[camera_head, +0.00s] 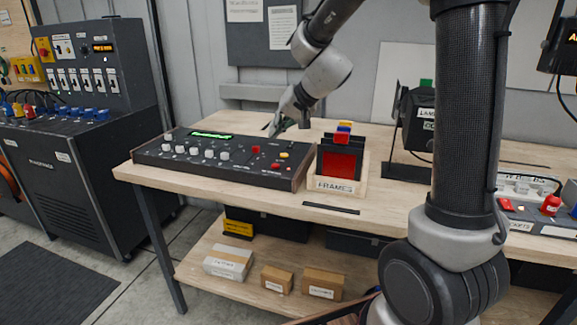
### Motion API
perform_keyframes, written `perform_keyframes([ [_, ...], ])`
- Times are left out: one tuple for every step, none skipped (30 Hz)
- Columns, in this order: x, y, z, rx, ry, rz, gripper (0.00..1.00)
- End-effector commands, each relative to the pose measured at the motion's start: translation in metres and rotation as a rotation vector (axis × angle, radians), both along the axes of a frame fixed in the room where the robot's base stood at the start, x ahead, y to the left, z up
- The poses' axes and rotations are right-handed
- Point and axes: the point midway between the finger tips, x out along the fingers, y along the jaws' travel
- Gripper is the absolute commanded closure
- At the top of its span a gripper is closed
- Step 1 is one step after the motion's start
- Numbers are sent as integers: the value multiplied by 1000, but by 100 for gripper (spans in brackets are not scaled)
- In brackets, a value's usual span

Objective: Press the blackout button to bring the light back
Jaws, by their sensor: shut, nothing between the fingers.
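A dark control console (165,153) with a green-lit display (211,134) lies on the wooden bench. It has a row of pale knobs (208,153). On its right part are a red button (256,149), a yellow button (284,155) and a small red control (275,166). Their labels are too small to read, so I cannot tell which is the blackout button. My gripper (272,131) is shut and empty, pointing down at the back right of the console, behind and above the red and yellow buttons. I cannot tell whether its tips touch the console.
A wooden box marked FRAMES (339,185) with dark and coloured frames stands close right of the console. A black lamp-like unit (415,125) stands behind my arm. A grey switch cabinet (75,150) is at the left. The bench's front strip (250,190) is mostly clear.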

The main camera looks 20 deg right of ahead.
Motion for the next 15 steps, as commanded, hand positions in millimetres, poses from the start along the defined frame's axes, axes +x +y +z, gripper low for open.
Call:
perform_keyframes([
  [6, 0, 5, 3, -26, -13, 100],
  [9, 0, 7, 4, -39, -19, 100],
  [12, -1, 9, -2, -57, -27, 100],
  [14, -2, 10, -8, -67, -28, 100],
  [15, -4, 10, -16, -74, -25, 100],
  [15, -4, 10, -22, -77, -22, 100],
  [15, -4, 10, -24, -78, -18, 100],
  [15, -4, 10, -25, -77, -17, 100],
  [14, -4, 10, -25, -77, -17, 100],
  [14, -4, 10, -25, -77, -17, 100],
  [14, -4, 10, -24, -77, -16, 100],
  [14, -4, 10, -24, -77, -16, 100],
  [14, -4, 10, -24, -77, -16, 100],
  [14, -4, 10, -24, -77, -16, 100],
  [14, -4, 9, -24, -76, -16, 100],
])
